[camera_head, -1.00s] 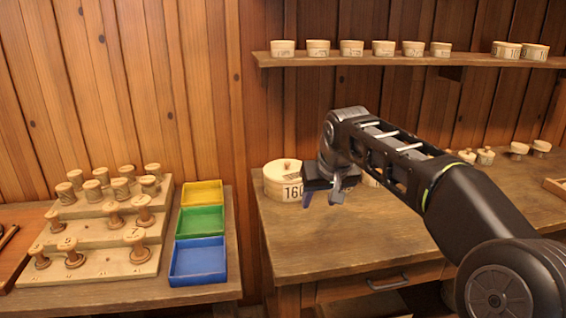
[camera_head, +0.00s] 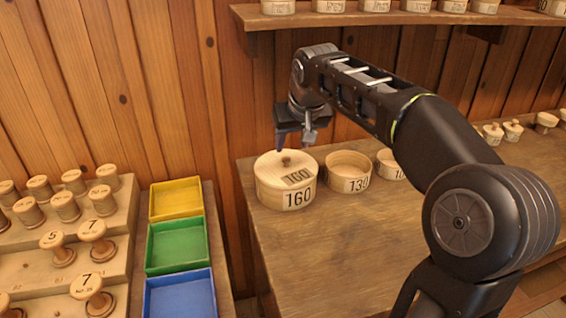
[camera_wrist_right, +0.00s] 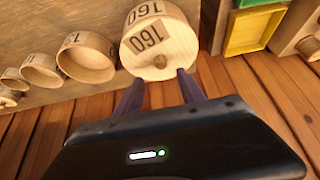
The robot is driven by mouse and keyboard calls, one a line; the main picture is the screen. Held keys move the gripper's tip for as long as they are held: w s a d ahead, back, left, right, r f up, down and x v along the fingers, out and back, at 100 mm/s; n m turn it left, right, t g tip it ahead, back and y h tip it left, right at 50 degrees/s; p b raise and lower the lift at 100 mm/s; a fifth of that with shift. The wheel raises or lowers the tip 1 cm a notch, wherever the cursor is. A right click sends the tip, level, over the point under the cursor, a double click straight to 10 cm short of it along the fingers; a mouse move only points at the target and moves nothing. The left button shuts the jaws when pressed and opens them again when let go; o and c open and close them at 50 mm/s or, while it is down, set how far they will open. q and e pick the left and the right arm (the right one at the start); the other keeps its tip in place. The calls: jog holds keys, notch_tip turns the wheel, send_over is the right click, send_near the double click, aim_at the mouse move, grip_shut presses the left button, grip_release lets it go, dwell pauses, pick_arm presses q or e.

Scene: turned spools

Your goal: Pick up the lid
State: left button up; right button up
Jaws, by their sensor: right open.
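The lid (camera_head: 300,172) is a pale wooden disc marked 160 with a small brown knob. It sits on the round wooden box marked 160 (camera_head: 299,197) at the left end of the workbench. In the right wrist view the lid (camera_wrist_right: 165,50) shows face-on, with its knob near my fingertips. My right gripper (camera_head: 294,143) is open and empty, just above and behind the knob in the head view. In the right wrist view its two fingers (camera_wrist_right: 157,84) point at the lid on either side of the knob, apparently short of it. My left gripper is not in view.
Open round boxes marked 130 (camera_head: 348,184) and smaller stand right of the lidded box. A shelf (camera_head: 390,17) with more boxes runs above. Yellow, green and blue trays (camera_head: 176,247) and a stepped spool rack (camera_head: 115,245) stand left. The bench front is bare.

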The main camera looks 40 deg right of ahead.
aim_at(287, 158)
jog(key=shift+x, duration=1.25)
jog(key=x, duration=0.5)
jog(key=shift+a+f, duration=0.15)
grip_shut()
dwell(0.5)
